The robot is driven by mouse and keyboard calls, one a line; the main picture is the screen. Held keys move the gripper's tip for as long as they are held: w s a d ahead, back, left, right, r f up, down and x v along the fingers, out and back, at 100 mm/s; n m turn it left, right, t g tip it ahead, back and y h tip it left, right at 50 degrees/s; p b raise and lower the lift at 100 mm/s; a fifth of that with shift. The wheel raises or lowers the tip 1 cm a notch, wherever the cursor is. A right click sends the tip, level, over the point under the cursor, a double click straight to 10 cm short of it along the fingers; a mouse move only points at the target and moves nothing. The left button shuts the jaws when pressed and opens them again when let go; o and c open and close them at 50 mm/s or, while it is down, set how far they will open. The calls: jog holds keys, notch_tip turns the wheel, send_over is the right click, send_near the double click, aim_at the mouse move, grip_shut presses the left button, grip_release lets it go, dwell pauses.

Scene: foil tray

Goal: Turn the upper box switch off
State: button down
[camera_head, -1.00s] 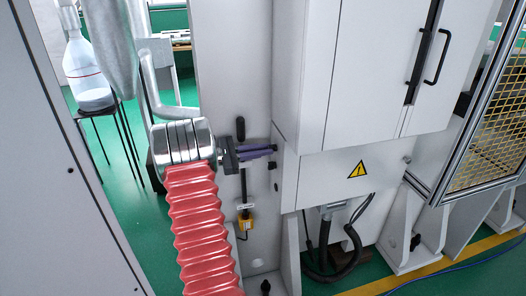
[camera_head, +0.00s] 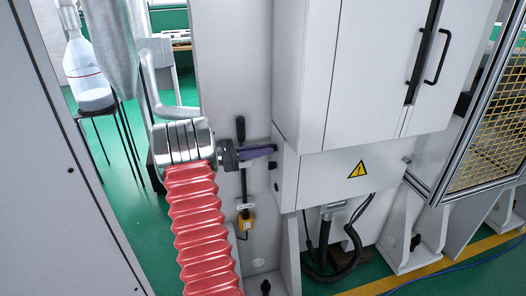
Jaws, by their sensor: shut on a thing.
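My gripper (camera_head: 273,150) has purple fingers that reach right from its dark mount to the left side of the grey box (camera_head: 340,170). The fingers are closed together, with their tips at the box's upper left side. They are shut on the upper box switch, which the fingers hide, so its position cannot be read. Two small dark knobs show just below the fingertips on the box's side, the higher one (camera_head: 273,166) and the lower one (camera_head: 276,187).
A black handle (camera_head: 240,128) stands on the grey panel just behind my gripper. A yellow device (camera_head: 246,221) hangs below. A cabinet with black door handles (camera_head: 418,60) rises above the box. A yellow mesh guard (camera_head: 490,130) stands at the right.

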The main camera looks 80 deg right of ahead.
jog(key=c, duration=2.1)
grip_release()
jog(key=shift+w, duration=0.15)
jog(key=v, duration=1.3)
jog(key=shift+w+a, duration=0.2)
jog(key=shift+s+f, duration=0.15)
